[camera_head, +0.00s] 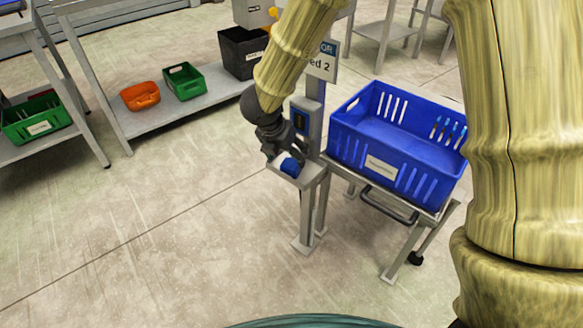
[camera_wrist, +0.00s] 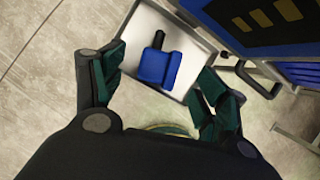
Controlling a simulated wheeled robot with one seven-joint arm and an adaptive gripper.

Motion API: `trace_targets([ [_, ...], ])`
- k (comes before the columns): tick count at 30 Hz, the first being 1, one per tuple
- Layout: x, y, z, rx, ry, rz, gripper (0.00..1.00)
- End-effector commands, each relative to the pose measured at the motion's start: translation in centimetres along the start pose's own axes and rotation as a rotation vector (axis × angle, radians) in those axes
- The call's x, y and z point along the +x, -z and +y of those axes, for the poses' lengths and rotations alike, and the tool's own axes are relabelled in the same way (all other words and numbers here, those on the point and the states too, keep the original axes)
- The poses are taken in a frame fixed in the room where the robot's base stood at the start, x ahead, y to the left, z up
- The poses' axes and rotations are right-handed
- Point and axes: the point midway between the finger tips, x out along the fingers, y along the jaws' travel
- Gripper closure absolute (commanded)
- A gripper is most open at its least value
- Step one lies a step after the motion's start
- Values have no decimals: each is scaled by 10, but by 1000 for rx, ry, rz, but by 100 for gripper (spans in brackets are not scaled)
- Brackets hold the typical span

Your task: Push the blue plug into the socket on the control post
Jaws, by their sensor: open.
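The blue plug (camera_wrist: 159,67) lies on a small light-grey tray (camera_wrist: 200,38) fixed to the control post, its black end pointing away from my gripper. It also shows in the head view as a small blue shape (camera_head: 290,166) on the tray. My gripper (camera_wrist: 158,85) is open, with one green-padded finger on each side of the plug and neither visibly touching it. In the head view my gripper (camera_head: 284,150) is above the tray. The control post (camera_head: 314,95) carries a grey box with a blue face (camera_head: 300,122). I cannot make out the socket opening.
A large blue crate (camera_head: 380,159) stands on a metal cart right of the post, with a dark handle bar (camera_head: 388,207) in front. A sign (camera_head: 322,62) tops the post. A shelf with orange (camera_head: 141,96) and green (camera_head: 184,81) bins stands left. The floor in front is clear.

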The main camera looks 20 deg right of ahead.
Motion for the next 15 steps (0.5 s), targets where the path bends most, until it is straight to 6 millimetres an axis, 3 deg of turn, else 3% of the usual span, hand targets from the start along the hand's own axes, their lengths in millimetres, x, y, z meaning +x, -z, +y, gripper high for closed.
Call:
trace_targets([
  [7,8,1,0,-1,1,0,27],
  [15,42,1,-1,-1,2,0,27],
])
